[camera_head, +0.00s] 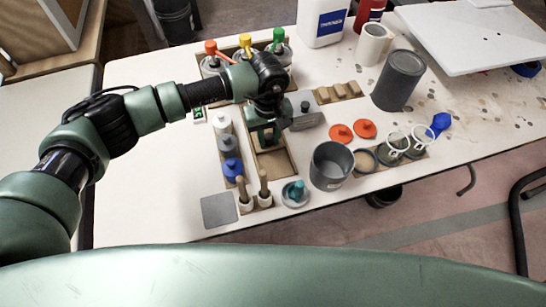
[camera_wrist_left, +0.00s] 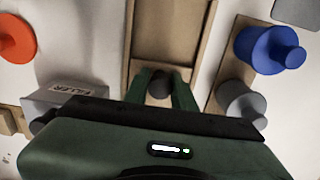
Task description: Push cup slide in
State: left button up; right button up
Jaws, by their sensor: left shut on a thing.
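A long wooden tray with raised side rails, which looks like the cup slide (camera_head: 272,165), lies on the white table. Its bare floor and rails also show in the left wrist view (camera_wrist_left: 165,35). My left gripper (camera_head: 267,138) reaches down over the tray from above. In the left wrist view its two green fingers (camera_wrist_left: 160,84) are closed on a dark round knob (camera_wrist_left: 160,90) between the rails. My right gripper is not in view.
A grey box marked FILLER (camera_head: 306,112) stands close right of the gripper. Grey and blue knobbed pieces (camera_head: 231,168) line the left side. A grey open can (camera_head: 331,165) and red lids (camera_head: 340,133) are to the right. Valves with coloured handles (camera_head: 245,46) stand behind.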

pick_arm(q)
jog(key=shift+w+a+f+b, duration=0.1)
jog(key=shift+w+a+b, duration=0.15)
jog(key=shift+w+b, duration=0.5)
jog(key=shift+w+a+f+b, duration=0.1)
jog(key=shift+w+a+b, duration=0.15)
jog(key=shift+w+b, duration=0.45)
jog(key=o, duration=0.9)
jog(key=shift+r, duration=0.15)
jog(key=o, duration=1)
jog(key=shift+o, duration=0.2)
jog(key=shift+p, duration=0.3)
notch_tip(320, 180, up, 7)
jog(key=shift+r+p, duration=0.1)
jog(key=shift+p, duration=1.15)
